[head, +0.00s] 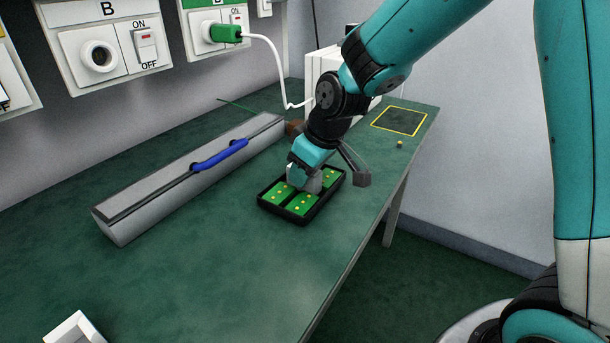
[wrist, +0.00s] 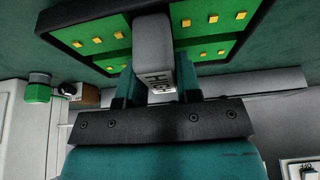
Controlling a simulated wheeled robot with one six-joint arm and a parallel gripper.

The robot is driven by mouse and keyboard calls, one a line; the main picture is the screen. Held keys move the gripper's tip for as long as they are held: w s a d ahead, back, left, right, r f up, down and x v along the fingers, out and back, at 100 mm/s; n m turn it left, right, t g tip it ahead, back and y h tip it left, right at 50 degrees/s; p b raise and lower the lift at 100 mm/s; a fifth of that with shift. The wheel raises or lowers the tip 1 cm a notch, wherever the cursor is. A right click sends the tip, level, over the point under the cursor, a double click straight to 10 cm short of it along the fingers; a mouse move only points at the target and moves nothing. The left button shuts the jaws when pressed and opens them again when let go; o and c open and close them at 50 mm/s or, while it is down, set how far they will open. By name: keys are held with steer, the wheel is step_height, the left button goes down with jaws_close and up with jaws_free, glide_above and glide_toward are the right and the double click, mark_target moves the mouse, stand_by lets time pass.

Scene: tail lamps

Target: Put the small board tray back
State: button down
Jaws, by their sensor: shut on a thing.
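The small board tray (head: 263,204) is a black tray with green boards carrying yellow dots, at the middle of the green bench in the head view. It fills the top of the wrist view (wrist: 82,57). My gripper (head: 308,176) is over the tray's middle. Its teal fingers (wrist: 155,82) are shut on a grey lettered block at the tray's centre, which appears to be its grip. I cannot tell whether the tray touches the bench. A yellow-outlined rectangle (head: 399,121) is marked on the bench at the far right, apart from the tray.
A long grey case (head: 180,185) with a blue handle lies left of the tray. A brown block (head: 294,127) and a white box (head: 325,70) stand behind. A small yellow ball (head: 400,143) is near the outlined rectangle. The bench's right edge is close to the tray.

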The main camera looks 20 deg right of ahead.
steer(key=shift+f, duration=0.25)
steer(key=shift+f, duration=0.2)
steer(key=c, duration=0.8)
jaws_free()
steer(key=shift+r, duration=0.1)
steer(key=shift+r, duration=0.1)
